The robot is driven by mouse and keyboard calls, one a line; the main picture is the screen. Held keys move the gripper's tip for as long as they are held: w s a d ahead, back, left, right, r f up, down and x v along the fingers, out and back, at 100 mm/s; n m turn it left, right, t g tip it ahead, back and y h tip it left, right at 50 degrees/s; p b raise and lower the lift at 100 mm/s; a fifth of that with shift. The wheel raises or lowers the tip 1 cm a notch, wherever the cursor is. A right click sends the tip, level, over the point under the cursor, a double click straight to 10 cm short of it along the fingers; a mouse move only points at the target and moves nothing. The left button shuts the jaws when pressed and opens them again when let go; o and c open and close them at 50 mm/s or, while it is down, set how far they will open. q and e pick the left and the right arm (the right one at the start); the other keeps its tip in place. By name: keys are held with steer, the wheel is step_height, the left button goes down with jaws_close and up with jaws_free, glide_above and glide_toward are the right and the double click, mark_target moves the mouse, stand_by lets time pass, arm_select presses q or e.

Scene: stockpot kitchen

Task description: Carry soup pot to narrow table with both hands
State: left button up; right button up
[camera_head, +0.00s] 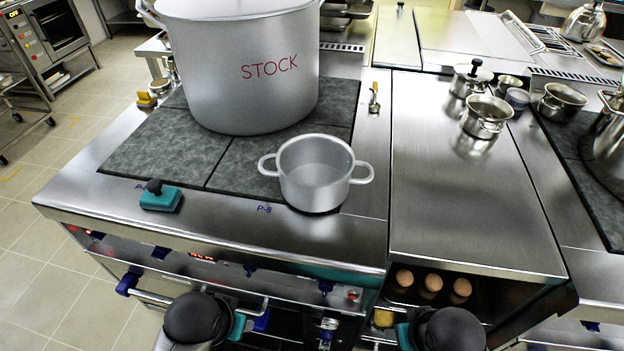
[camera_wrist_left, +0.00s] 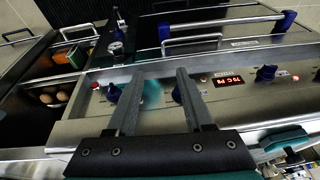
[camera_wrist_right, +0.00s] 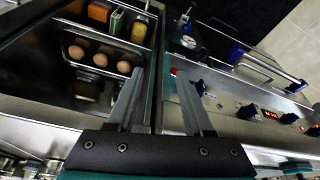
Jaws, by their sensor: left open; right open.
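The soup pot (camera_head: 313,185), a small open silver pot with two loop handles, sits upright on the front right of the dark hob and looks empty. A narrow steel worktop (camera_head: 465,185) is to its right; I cannot tell whether this is the narrow table. My left gripper (camera_wrist_left: 158,78) is open and empty, facing the stove's front panel. My right gripper (camera_wrist_right: 160,78) is open and empty, facing the stove front beside the egg shelf. Both are apart from the soup pot, which neither wrist view shows. In the head view the fingertips are hidden behind my dark wrists.
A large pot marked STOCK (camera_head: 243,75) stands close behind the soup pot. A teal block with a black knob (camera_head: 160,197) lies at left. Small saucepans (camera_head: 486,115) stand at the worktop's back; its front is clear. Rails (camera_head: 150,298) and knobs project from the stove front.

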arm_select(q)
steer(key=w+r+p, duration=0.1)
steer(key=w+r, duration=0.4)
steer(key=r, duration=0.2)
steer(key=t+y, duration=0.1)
steer(key=y, duration=0.1)
glide_toward(261, 165)
steer(key=a+v, duration=0.1)
steer(key=v, duration=0.3)
steer(key=shift+s+d+r+n, duration=0.2)
steer(key=shift+s+d+n, duration=0.1)
steer(key=shift+d+n, duration=0.1)
arm_select(e)
steer(key=w+a+r+m, duration=0.1)
steer(key=w+a+r, duration=0.1)
steer(key=w+r, duration=0.8)
steer(key=w+a+r+m+t+y, duration=0.1)
steer(key=w+r, duration=0.9)
steer(key=w, duration=0.7)
steer(key=shift+a+r+m, duration=0.25)
steer(key=shift+a+m, duration=0.1)
steer(key=shift+m, duration=0.05)
arm_select(q)
steer(key=shift+p+x, duration=0.3)
steer(key=shift+x, duration=7.3)
arm_select(e)
steer(key=shift+a+x, duration=0.15)
steer(key=shift+x, duration=3.65)
steer(key=shift+a+x, duration=0.1)
steer(key=shift+x, duration=3.65)
